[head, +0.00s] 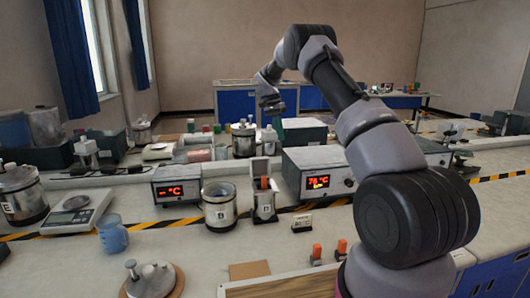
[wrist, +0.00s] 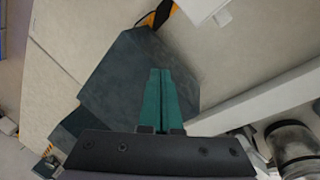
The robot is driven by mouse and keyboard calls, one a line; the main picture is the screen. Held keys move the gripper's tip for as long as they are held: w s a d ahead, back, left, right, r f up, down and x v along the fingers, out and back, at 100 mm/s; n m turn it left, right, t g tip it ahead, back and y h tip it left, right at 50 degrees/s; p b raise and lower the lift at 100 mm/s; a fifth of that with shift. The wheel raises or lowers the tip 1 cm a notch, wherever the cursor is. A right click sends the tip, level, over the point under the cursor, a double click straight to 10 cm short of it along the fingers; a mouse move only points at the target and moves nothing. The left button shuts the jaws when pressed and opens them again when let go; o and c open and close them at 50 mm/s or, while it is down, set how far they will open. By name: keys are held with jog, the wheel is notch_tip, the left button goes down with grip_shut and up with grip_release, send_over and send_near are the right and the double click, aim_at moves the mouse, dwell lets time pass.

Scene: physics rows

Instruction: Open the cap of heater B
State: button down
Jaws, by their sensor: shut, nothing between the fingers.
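A silver pot marked B (head: 219,208) stands upright on the bench in the head view, left of centre, in front of a controller box reading "-- °C". Its top looks open or recessed; I cannot tell whether a cap is on it. My gripper (head: 277,126) is raised beyond and to the right of this pot, apart from it. In the wrist view its green fingers (wrist: 160,98) are pressed together with nothing between them. A silver cylinder (wrist: 290,143) shows at the lower right of that view; I cannot tell which vessel it is.
A controller (head: 316,172) reads about 78 °C. A scale (head: 76,212), blue beaker (head: 112,234) and silver pot (head: 20,194) are left. A dark box (wrist: 128,75) lies below my fingers. The front middle has some free bench.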

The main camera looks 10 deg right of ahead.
jog(key=n+t, duration=0.1)
jog(key=n, duration=0.1)
jog(key=n+t+y, duration=0.2)
jog(key=n+t, duration=0.4)
jog(key=n, duration=0.2)
send_over(259, 166)
jog(key=w+d, duration=0.2)
jog(key=d, duration=0.1)
jog(key=x, duration=0.9)
jog(key=shift+s+r, duration=0.2)
jog(key=shift+s, duration=0.8)
jog(key=shift+s+r, duration=0.2)
jog(key=shift+s, duration=0.8)
